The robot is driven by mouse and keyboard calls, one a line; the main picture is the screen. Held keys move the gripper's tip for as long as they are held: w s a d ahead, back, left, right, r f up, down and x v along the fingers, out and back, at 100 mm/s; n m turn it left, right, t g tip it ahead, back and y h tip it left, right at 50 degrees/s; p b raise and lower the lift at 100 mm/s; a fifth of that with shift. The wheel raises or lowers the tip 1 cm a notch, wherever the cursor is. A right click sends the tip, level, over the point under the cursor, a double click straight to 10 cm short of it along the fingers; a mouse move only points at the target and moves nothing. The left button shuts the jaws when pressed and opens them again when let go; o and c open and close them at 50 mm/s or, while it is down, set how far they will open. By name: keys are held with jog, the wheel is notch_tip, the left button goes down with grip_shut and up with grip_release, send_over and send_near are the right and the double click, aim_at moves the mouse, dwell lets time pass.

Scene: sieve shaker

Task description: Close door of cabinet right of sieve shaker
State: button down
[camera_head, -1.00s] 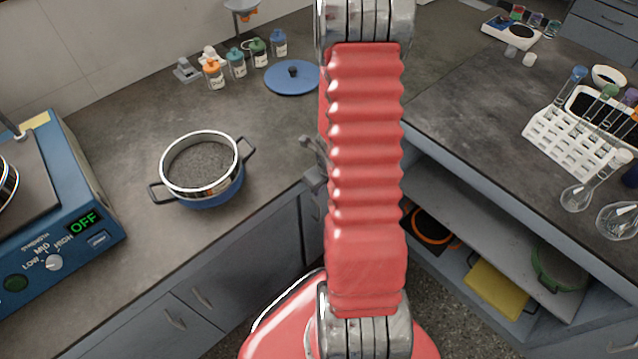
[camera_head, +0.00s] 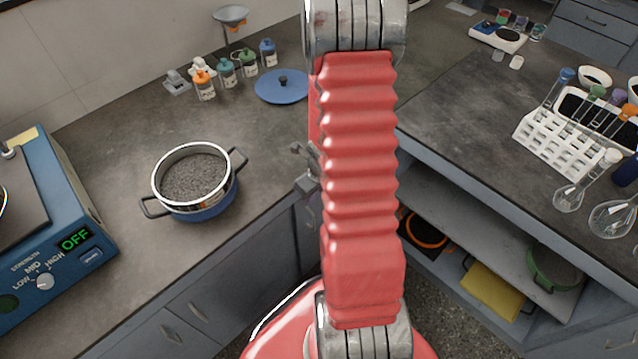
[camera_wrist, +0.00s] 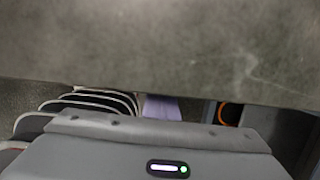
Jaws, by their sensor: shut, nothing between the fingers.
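The sieve shaker (camera_head: 40,240) is the blue machine at the left of the head view, with OFF on its display. Right of it, grey cabinet fronts (camera_head: 225,290) with bar handles run under the counter. The fronts look about flush from this angle; I cannot tell which door is ajar. My gripper (camera_head: 304,167) shows as small grey metal parts just left of my red arm, near the counter's front edge by the inner corner. It is shut and empty. My arm hides the fronts behind it. In the wrist view a blurred grey slab edge fills the top; no door is clear.
A blue pot with a sieve (camera_head: 194,182) stands on the counter (camera_head: 110,165), with bottles and a blue lid (camera_head: 283,86) behind. At right, a counter (camera_head: 450,110) holds a test-tube rack (camera_head: 560,145) and flasks above open shelves (camera_head: 450,215). Floor shows between them.

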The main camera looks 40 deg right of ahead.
jog(key=v, duration=0.8)
jog(key=shift+s+d+r, duration=0.25)
jog(key=shift+d+r, duration=0.1)
dwell(0.6)
